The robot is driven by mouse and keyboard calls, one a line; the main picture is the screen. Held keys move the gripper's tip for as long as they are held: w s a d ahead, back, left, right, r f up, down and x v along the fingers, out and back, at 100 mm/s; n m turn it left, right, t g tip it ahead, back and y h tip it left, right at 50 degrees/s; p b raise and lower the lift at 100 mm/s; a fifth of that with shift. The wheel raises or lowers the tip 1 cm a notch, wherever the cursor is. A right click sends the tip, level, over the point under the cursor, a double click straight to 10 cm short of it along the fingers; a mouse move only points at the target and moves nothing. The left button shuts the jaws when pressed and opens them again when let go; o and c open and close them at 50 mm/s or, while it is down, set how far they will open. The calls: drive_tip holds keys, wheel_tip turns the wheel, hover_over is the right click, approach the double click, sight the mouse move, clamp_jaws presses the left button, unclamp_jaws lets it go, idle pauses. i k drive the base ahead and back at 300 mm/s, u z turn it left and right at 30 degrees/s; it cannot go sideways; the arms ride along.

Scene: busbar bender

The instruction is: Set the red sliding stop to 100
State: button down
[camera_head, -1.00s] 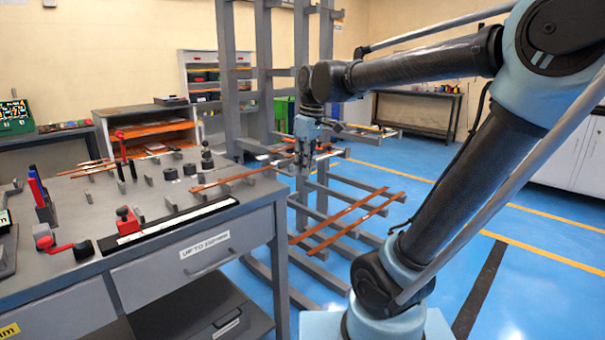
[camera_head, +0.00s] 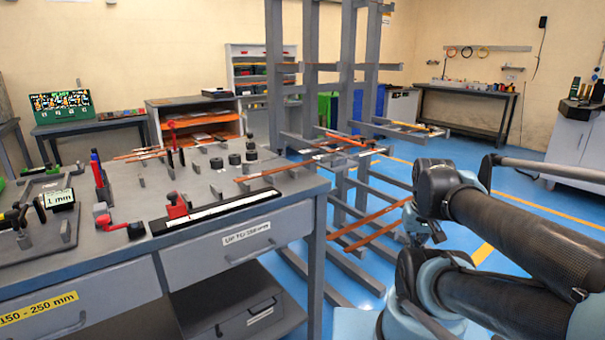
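The scale's figures are too small to read. My gripper (camera_head: 424,236) is at the right, well clear of the bench and the stop, below my folded wrist. It is small and partly hidden by my arm, so I cannot tell whether it is open or shut.
A red-handled lever (camera_head: 118,225) lies left of the stop. Copper bars (camera_head: 258,175) lie on the grey bench (camera_head: 200,188); others rest on the rack (camera_head: 358,110) behind it. A drawer (camera_head: 240,240) is under the scale.

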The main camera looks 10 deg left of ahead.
sight(176, 208)
drive_tip(key=u, duration=2)
drive_tip(key=k, duration=0.5)
drive_tip(key=z, duration=0.75)
drive_tip(key=i, duration=0.25)
drive_tip(key=u, duration=0.3)
